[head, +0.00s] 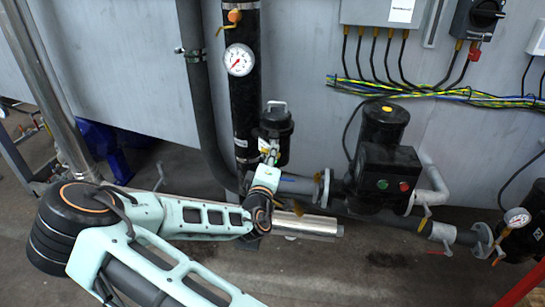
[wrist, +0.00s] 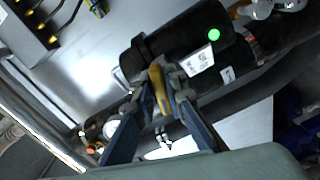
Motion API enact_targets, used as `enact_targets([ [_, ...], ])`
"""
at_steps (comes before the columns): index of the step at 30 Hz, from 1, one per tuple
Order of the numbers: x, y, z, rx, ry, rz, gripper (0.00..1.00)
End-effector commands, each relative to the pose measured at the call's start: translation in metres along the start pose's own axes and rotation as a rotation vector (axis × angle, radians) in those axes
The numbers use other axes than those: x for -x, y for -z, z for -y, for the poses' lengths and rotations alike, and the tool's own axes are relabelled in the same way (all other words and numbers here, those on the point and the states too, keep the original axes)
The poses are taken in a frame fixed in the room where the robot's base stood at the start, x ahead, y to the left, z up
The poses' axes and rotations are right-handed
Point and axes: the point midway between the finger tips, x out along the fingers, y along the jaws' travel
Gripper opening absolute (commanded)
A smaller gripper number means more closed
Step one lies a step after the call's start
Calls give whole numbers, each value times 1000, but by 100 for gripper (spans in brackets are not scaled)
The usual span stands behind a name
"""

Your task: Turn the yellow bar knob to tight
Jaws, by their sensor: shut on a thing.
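The yellow bar knob (wrist: 158,88) shows in the wrist view between the two fingers of my gripper (wrist: 159,98), beside a black canister (wrist: 180,45). My gripper is shut on the knob, with a finger on each side of it. In the head view my gripper (head: 268,157) reaches up to the front of the black canister (head: 276,127) on the wall pipework. Only a small yellow patch of the knob (head: 264,146) shows there; the fingers hide most of it. I cannot read any tight marking.
A thick black pipe with a round gauge (head: 239,60) rises left of the canister. A black pump with a control box (head: 385,175) stands to the right, with pipes between. Yellow-green cables (head: 430,92) run along the wall.

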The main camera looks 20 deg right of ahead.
Motion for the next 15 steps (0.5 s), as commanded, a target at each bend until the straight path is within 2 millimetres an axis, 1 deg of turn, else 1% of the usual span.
enact_targets([
  [15, -1, 0, 4, -498, -3, -1, 0],
])
